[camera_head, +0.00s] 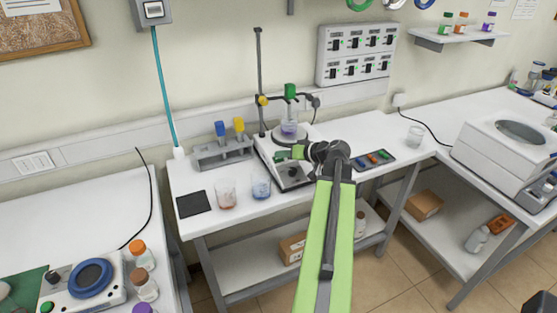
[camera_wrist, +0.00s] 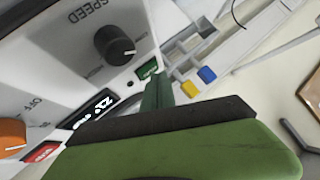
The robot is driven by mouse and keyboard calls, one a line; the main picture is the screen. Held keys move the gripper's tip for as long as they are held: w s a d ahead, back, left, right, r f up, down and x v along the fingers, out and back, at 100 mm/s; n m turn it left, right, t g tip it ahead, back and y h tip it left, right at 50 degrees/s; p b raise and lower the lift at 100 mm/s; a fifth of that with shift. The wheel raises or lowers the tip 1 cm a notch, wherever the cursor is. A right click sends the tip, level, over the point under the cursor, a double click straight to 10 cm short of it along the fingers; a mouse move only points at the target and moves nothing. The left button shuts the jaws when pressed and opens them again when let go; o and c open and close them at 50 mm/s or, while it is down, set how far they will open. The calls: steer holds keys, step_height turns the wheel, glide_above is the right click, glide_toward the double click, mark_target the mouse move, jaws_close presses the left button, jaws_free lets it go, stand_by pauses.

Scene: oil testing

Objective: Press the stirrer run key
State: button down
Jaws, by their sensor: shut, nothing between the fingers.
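The stirrer (camera_head: 266,150) stands on the middle bench, with a beaker (camera_head: 289,129) on its plate. In the wrist view its front panel shows a black SPEED knob (camera_wrist: 115,45), a green key (camera_wrist: 147,69), a lit display (camera_wrist: 92,110), a red key (camera_wrist: 42,152) and an orange knob (camera_wrist: 10,136). The green key looks like the run key; its label is too small to read. My gripper (camera_head: 288,154) is shut and empty at the stirrer's front. Its green fingertips (camera_wrist: 158,88) are right beside the green key; I cannot tell whether they touch it.
A rack (camera_head: 222,152) with blue and yellow-topped items stands left of the stirrer. Two beakers (camera_head: 227,193) (camera_head: 261,183) stand in front of the rack. A dark tray (camera_head: 372,160) lies to the right. A clamp stand (camera_head: 260,85) rises behind the stirrer.

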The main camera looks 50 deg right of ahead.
steer(key=shift+w+f+b, duration=0.15)
steer(key=shift+f+b, duration=0.25)
stand_by(0.4)
stand_by(0.4)
steer(key=shift+s+r+p, duration=0.3)
steer(key=shift+r+p, duration=0.5)
steer(key=r+p, duration=0.1)
steer(key=s+r+p, duration=0.1)
steer(key=r+p, duration=0.2)
steer(key=shift+s+a+r+p, duration=0.25)
steer(key=shift+a+r+p, duration=0.1)
steer(key=shift+a, duration=0.05)
stand_by(0.4)
